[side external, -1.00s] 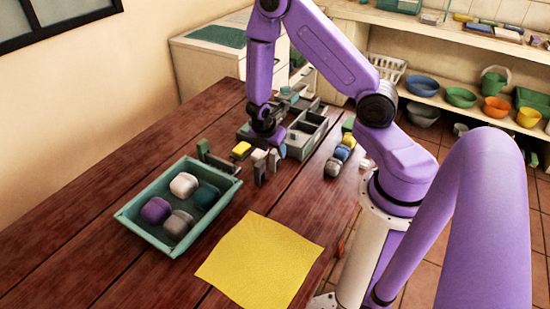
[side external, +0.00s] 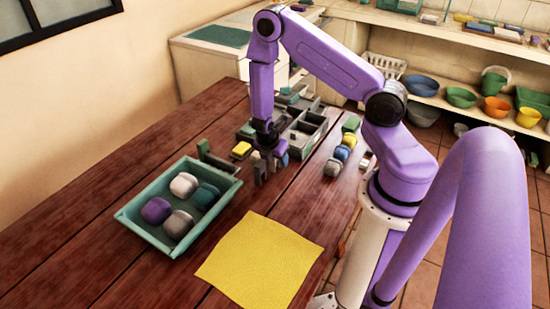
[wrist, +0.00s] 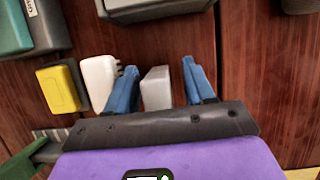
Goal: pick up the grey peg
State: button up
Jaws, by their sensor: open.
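The grey peg (wrist: 156,88) is a pale grey block in the wrist view, standing between the two blue fingers of my gripper (wrist: 159,66). A gap shows on each side of it, wider on the right, so the fingers look apart from it. My gripper is open. In the side view my gripper (side external: 267,168) is low over the wooden table, and it largely hides the peg there. A white block with prongs (wrist: 100,80) stands just left of the left finger. A yellow block (wrist: 60,88) is farther left.
A grey compartment box (side external: 310,128) stands behind my gripper. A green tray (side external: 150,236) with several rounded blocks is at front left. A yellow cloth (side external: 260,262) lies in front. Several small blocks, including a blue one (side external: 342,153), are lined up at right.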

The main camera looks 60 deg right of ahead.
grip_shut()
jog(key=shift+r, duration=0.1)
jog(key=shift+r, duration=0.8)
jog(key=s+a+r, duration=0.5)
jog(key=s+r, duration=0.6)
jog(key=s, duration=0.2)
